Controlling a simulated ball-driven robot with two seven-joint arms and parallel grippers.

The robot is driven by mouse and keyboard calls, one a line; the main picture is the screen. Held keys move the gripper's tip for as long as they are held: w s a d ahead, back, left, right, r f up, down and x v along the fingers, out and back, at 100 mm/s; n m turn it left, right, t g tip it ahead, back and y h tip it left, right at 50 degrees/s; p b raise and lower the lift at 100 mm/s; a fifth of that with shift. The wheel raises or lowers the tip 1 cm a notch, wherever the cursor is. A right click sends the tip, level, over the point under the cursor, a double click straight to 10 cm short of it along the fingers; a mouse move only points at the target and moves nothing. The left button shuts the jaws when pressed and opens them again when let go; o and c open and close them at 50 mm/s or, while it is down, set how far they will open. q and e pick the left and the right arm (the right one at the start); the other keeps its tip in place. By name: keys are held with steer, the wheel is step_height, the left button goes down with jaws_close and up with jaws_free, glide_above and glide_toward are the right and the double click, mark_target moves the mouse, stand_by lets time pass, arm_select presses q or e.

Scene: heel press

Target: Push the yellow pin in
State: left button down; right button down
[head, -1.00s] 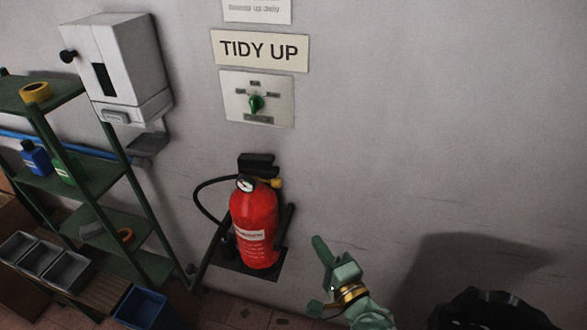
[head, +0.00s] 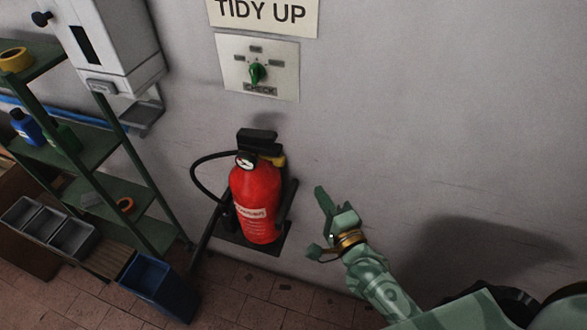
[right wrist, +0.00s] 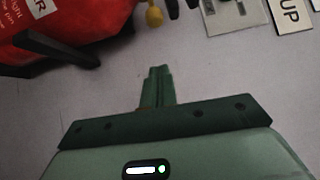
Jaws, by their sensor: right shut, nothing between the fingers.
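The yellow pin (head: 278,160) sticks out on the right side of the black valve head (head: 258,141) of a red fire extinguisher (head: 256,200). In the right wrist view the pin (right wrist: 155,16) shows as a yellow knob at the top, next to the red body (right wrist: 70,22). My right gripper (head: 322,197) is right of the extinguisher and lower than the pin, apart from both. Its fingers are shut and empty; in the right wrist view the fingers (right wrist: 158,80) point up the wall, with the pin beyond them. My left gripper is not in view.
The extinguisher stands on a dark wall bracket (head: 250,238) with a black hose looping left. Above it is a panel with a green knob (head: 257,73). A green shelf (head: 95,150) and a blue bin (head: 157,283) are at left. The wall right of the extinguisher is bare.

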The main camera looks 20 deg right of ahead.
mark_target(279, 165)
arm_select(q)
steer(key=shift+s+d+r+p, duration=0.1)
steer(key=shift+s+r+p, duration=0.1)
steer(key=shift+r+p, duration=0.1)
arm_select(e)
steer(key=w+a, duration=0.4)
steer(key=w, duration=0.5)
steer(key=shift+w+a, duration=0.2)
steer(key=shift+w, duration=0.1)
steer(key=shift+r, duration=0.1)
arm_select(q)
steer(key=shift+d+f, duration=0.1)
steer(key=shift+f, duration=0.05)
arm_select(e)
steer(key=w+a, duration=0.1)
steer(key=a, duration=0.1)
steer(key=shift+w+a+r, duration=0.1)
steer(key=shift+w+a, duration=0.25)
steer(key=shift+s, duration=0.45)
arm_select(q)
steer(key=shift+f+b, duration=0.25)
steer(key=shift+b, duration=0.15)
arm_select(e)
steer(key=s+d, duration=0.2)
steer(key=s, duration=1.3)
steer(key=shift+s+d+f, duration=0.15)
steer(key=shift+d+f, duration=0.1)
